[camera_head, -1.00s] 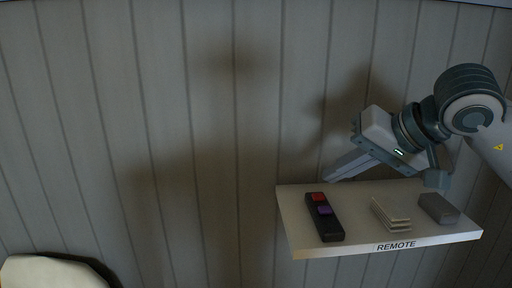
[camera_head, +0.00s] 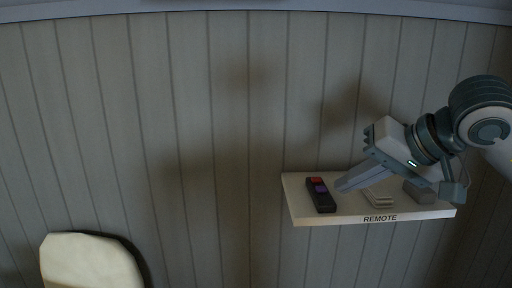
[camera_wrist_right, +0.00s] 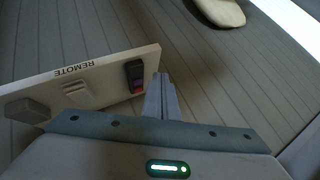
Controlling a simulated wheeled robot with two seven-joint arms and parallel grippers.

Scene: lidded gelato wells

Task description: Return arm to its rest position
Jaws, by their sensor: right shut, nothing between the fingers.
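My right gripper (camera_head: 346,184) reaches in from the right in the head view, its fingers closed together and empty. The fingers appear in front of or above the white shelf labelled REMOTE; the exact gap cannot be told. In the right wrist view the shut fingers (camera_wrist_right: 161,98) point past the shelf's edge. My left gripper is not in view.
The white shelf (camera_head: 300,210) on the panelled wall holds a black remote (camera_head: 321,196) with red and purple buttons, a small pale stack (camera_head: 378,199) and a grey block (camera_head: 420,193). A cream rounded object (camera_head: 90,262) is at lower left. The wall between is bare.

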